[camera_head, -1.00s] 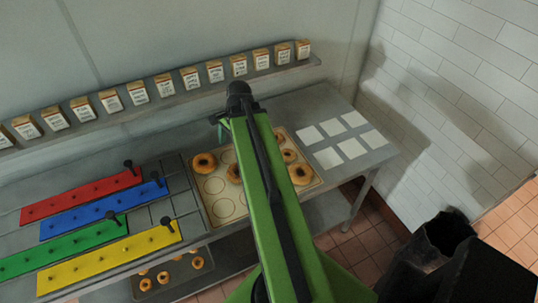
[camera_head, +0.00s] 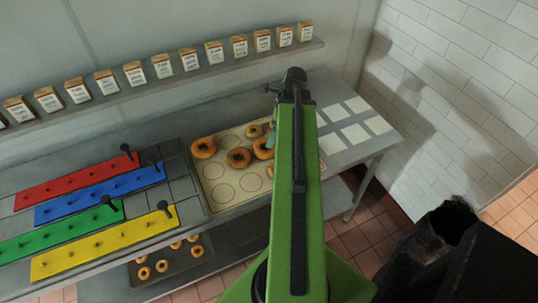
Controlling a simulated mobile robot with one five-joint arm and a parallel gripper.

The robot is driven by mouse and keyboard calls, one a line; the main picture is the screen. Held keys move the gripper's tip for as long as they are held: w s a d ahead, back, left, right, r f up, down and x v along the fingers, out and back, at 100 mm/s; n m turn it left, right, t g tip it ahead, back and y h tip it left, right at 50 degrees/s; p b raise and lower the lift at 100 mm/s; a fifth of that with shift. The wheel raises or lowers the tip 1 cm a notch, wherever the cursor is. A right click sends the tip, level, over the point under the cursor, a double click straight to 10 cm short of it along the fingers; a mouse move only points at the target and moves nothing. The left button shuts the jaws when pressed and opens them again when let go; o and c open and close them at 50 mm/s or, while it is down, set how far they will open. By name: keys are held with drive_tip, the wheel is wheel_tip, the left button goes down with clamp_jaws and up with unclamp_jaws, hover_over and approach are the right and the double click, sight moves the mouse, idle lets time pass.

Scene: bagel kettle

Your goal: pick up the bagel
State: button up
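Several bagels lie on a pale tray (camera_head: 222,194) marked with circles on the metal table. One bagel (camera_head: 204,147) is at the tray's back left, and a darker-centred bagel (camera_head: 239,158) is right of it. Another bagel (camera_head: 263,148) is partly hidden by my green arm, and a smaller one (camera_head: 253,131) sits behind it. My gripper (camera_head: 272,90) is at the far end of the arm, above the back of the tray. Its fingers are mostly hidden, so I cannot see whether they are open or hold anything.
Red (camera_head: 75,181), blue (camera_head: 100,193), green (camera_head: 60,231) and yellow (camera_head: 105,242) pegged boards lie at left. White squares (camera_head: 355,133) are on the table's right end. Boxes line a wall shelf (camera_head: 150,88). More bagels lie on a lower tray (camera_head: 170,265). A black bin (camera_head: 446,232) stands at right.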

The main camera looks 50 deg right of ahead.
sight(261, 143)
drive_tip(key=b+x, duration=0.2)
drive_tip(key=x, duration=0.2)
drive_tip(key=shift+f, duration=0.15)
drive_tip(key=shift+f+b, duration=0.1)
drive_tip(key=shift+b, duration=0.2)
drive_tip(key=b+x, duration=0.5)
drive_tip(key=shift+c, duration=0.3)
drive_tip(key=c, duration=1)
drive_tip(key=shift+c, duration=0.2)
